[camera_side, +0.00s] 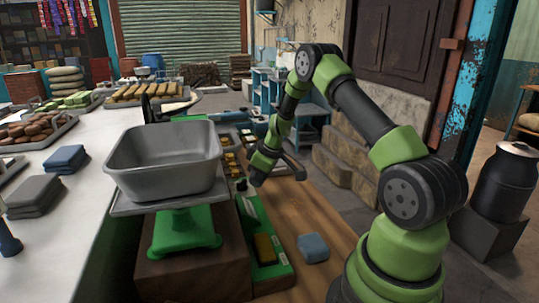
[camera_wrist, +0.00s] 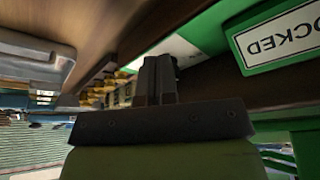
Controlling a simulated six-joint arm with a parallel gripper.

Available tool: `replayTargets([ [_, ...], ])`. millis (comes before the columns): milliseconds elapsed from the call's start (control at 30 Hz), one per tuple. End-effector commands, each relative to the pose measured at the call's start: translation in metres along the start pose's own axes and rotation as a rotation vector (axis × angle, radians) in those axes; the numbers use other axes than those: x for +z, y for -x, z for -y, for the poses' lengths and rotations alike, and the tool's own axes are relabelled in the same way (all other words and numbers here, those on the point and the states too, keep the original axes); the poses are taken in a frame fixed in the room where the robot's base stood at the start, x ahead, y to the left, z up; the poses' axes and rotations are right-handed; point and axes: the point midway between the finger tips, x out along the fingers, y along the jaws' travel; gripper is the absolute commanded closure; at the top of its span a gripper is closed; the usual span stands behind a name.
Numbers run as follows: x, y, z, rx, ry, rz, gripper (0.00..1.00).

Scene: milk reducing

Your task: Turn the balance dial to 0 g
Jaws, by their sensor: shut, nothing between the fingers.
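The balance has a wide grey metal pan (camera_side: 165,158) on a green base (camera_side: 187,230), which stands on a dark wooden block. A green panel (camera_side: 282,268) runs along the right side of that block, with pale labels and a yellowish block on it. In the wrist view a white label (camera_wrist: 278,38) on green reads "LOCKED", upside down. My gripper (camera_side: 248,183) is low, just right of the pan and above the panel's far end. Its fingers show shut and empty in the wrist view (camera_wrist: 160,78). I cannot make out the dial or its reading; a small dark shape by the fingertips is unclear.
A blue block (camera_side: 313,247) lies on the wooden bench to the right of the panel. Several brass-coloured pieces (camera_side: 230,163) sit in a tray behind my gripper. A white counter (camera_side: 75,225) with folded cloths and trays is at the left. The bench's right part is mostly clear.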

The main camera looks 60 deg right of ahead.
Motion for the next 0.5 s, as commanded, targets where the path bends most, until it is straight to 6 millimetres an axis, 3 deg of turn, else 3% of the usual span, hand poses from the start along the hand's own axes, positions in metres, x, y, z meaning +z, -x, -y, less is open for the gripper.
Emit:
replayTargets([
  [67,0.015,0.011,-0.003,0.007,-0.006,-0.001,1.0],
  [300,0.011,0.07,-0.003,0.012,0.001,-0.007,1.0],
  [500,0.011,0.099,-0.003,0.01,0.001,-0.005,1.0],
])
